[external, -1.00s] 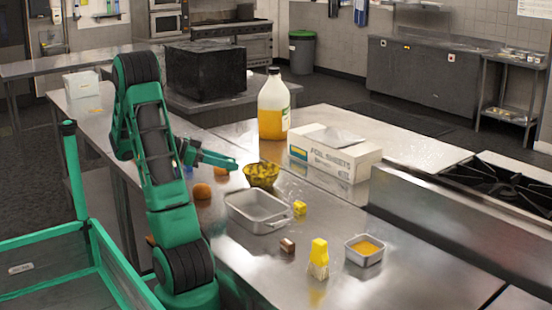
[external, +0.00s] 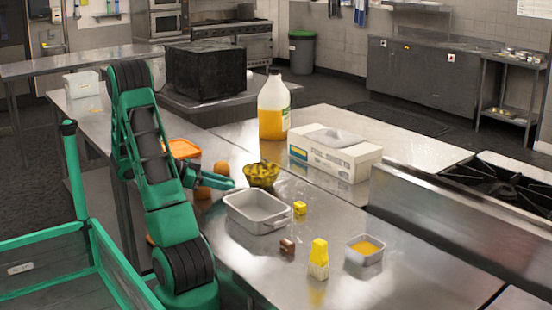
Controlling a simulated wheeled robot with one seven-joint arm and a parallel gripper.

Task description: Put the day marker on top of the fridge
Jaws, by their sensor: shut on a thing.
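My gripper (external: 222,183) is low over the near-left part of the steel counter, close to an orange and a bowl. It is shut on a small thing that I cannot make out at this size. I cannot pick out the day marker anywhere else in the external view. A low steel cabinet with small control panels (external: 420,85) stands against the back right wall and looks like the fridge. Its flat top appears mostly clear.
A black box (external: 205,70) stands behind. A stove (external: 505,185) is at right.

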